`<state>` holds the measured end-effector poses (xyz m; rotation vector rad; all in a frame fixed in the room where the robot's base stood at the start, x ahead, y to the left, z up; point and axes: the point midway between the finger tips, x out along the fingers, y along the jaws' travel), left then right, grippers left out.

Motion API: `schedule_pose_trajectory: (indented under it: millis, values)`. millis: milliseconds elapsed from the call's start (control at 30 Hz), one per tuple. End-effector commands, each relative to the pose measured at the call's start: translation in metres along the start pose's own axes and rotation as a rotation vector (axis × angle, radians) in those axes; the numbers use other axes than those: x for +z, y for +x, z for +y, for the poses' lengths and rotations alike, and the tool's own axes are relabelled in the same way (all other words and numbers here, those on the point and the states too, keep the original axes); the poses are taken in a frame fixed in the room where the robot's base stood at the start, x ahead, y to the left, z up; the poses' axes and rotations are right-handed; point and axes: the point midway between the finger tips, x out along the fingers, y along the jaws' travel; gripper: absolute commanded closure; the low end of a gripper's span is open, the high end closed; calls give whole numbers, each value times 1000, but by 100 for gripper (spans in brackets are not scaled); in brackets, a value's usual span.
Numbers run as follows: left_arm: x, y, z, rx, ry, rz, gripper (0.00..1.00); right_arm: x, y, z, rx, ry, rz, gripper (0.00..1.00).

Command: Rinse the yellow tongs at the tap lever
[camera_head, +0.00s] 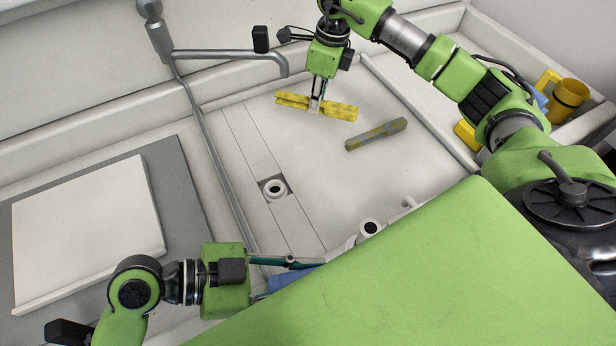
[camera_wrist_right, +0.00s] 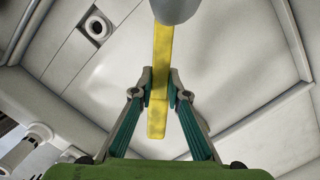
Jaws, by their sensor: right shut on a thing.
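The yellow tongs (camera_head: 340,110) are held across the fingers of my right gripper (camera_head: 316,104), above the sink basin, near the end of the grey tap spout (camera_head: 230,55). In the right wrist view the tongs (camera_wrist_right: 158,105) run between the two fingertips (camera_wrist_right: 160,88), and a grey rounded end, likely the spout (camera_wrist_right: 175,8), covers their far end. A black block (camera_head: 261,39) stands by the spout; I cannot tell whether it is the lever. No water shows. My left gripper (camera_head: 310,263) is low at the basin's near edge, seen side-on, its opening unclear.
A grey-and-yellow bar-like tool (camera_head: 376,134) lies in the basin (camera_head: 330,180), right of the tongs. A round drain (camera_head: 274,188) is left of centre. A white board (camera_head: 80,230) lies at left. A yellow mug (camera_head: 567,98) stands in the right-hand trough.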

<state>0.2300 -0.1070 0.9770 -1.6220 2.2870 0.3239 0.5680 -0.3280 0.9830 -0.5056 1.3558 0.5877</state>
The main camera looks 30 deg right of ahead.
Motion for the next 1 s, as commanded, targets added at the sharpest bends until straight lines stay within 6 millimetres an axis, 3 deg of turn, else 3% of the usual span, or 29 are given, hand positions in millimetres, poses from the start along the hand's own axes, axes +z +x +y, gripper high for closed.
schedule_pose_trajectory:
  millis: [267,300,367,1000]
  values:
    - [-1,0,0,1,2,1,100,0,0,0,0,0,0,100]
    - [-1,0,0,1,2,1,79,0,0,0,0,0,0,100]
    - [-1,0,0,1,2,1,67,0,0,0,0,0,0,100]
    - [0,-7,0,1,1,-1,67,0,0,0,0,0,0,100]
